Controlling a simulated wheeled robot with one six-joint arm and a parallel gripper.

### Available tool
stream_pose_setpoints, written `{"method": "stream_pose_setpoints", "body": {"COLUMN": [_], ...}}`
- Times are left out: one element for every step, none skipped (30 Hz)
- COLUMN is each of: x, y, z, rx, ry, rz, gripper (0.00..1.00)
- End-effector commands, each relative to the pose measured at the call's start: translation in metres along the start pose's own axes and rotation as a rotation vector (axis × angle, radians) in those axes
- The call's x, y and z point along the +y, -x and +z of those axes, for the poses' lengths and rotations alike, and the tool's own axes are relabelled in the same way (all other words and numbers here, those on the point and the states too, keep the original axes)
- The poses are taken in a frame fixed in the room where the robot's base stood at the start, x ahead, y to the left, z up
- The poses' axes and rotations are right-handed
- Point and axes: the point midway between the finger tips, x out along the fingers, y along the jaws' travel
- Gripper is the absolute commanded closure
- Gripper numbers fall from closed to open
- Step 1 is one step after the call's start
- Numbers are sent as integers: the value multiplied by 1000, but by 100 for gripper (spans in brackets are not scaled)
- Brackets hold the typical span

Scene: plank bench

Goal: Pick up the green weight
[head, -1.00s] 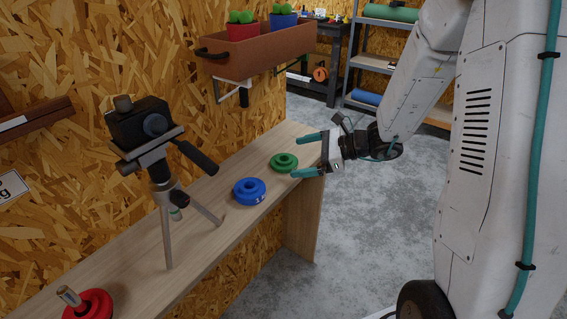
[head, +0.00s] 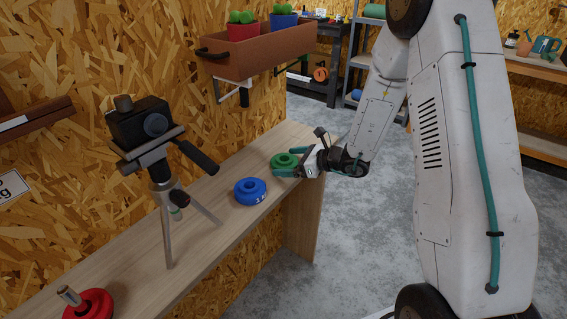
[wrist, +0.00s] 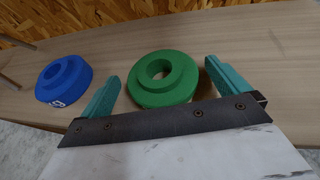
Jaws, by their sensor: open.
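The green weight (head: 285,161) is a stepped ring with a centre hole, lying flat near the far end of the plank bench (head: 215,217). In the wrist view the green weight (wrist: 161,80) shows ahead of my gripper, partly between the teal fingertips. My gripper (head: 287,163) is open and at bench height beside it. In the wrist view my gripper (wrist: 163,76) has one finger on each side of the weight's near part, with a gap visible on both sides. Nothing is held.
A blue weight (head: 250,191) lies close by, left of the green one in the wrist view (wrist: 64,80). A tripod device (head: 160,150) and a red weight (head: 90,304) stand further along the bench. A planter shelf (head: 258,48) hangs on the wall above.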

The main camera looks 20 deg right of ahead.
Motion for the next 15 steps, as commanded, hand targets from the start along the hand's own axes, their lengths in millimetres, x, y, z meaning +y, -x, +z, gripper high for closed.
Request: {"method": "stream_pose_setpoints", "body": {"x": [0,0,0,0,0,0,0,0,0,0,0,0,0,0,0], "y": [0,0,0,0,0,0,0,0,0,0,0,0,0,0,0], "z": [0,0,0,0,0,0,0,0,0,0,0,1,1,1,1], "rx": [0,0,0,0,0,0,0,0,0,0,0,-2,-2,-2,-2], "ry": [0,0,0,0,1,0,1,1,1,1,1,2,2,2,2], "rz": [0,0,0,0,0,0,0,0,0,0,0,0,0,0,0], "gripper": [0,0,0,0,0,11,19,28,39,47,56,61,61,61,61]}}
